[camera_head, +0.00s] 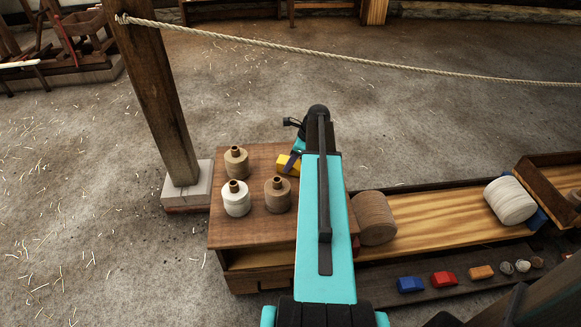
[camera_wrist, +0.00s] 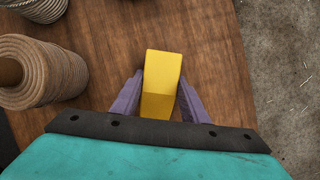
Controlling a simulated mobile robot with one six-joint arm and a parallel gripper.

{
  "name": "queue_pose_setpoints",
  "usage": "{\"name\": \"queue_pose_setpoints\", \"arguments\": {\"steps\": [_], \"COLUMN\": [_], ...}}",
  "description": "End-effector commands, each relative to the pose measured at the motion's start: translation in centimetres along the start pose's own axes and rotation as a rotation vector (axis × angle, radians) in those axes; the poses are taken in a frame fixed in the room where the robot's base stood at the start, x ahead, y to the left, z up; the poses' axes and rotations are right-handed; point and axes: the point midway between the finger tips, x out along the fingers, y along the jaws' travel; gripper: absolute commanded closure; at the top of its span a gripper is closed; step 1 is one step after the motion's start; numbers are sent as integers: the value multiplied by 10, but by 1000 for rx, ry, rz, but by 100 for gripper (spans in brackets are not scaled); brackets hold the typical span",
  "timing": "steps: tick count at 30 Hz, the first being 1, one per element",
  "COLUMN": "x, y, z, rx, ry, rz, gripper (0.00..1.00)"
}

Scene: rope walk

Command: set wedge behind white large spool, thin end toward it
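The yellow wedge (camera_head: 284,161) is at the back edge of the brown table top. In the wrist view the wedge (camera_wrist: 160,82) sits between the two purple fingers of my gripper (camera_wrist: 160,92), which lie flush against its sides. I cannot tell whether it touches the table. The large white spool (camera_head: 510,200) lies on its side at the right part of a wooden trough, well to the right of my gripper. A blue piece (camera_head: 537,219) shows partly behind that spool; its shape is mostly hidden.
Several small upright spools, one white (camera_head: 236,199), stand on the table top (camera_head: 235,234). A large brown spool (camera_head: 375,217) lies in the trough (camera_head: 440,208) beside my arm. A post (camera_head: 158,90) and rope (camera_head: 330,53) stand behind.

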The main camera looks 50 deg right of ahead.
Motion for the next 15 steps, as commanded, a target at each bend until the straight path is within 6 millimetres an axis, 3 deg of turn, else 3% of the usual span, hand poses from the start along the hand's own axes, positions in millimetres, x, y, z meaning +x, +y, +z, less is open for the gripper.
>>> {"name": "queue_pose_setpoints", "arguments": {"steps": [1,4,15], "x": [0,0,-8], "y": [0,0,-1], "z": [0,0,3], "rx": [0,0,0], "ry": [0,0,-1], "rz": [0,-1,-2], "gripper": [76,90,90]}}
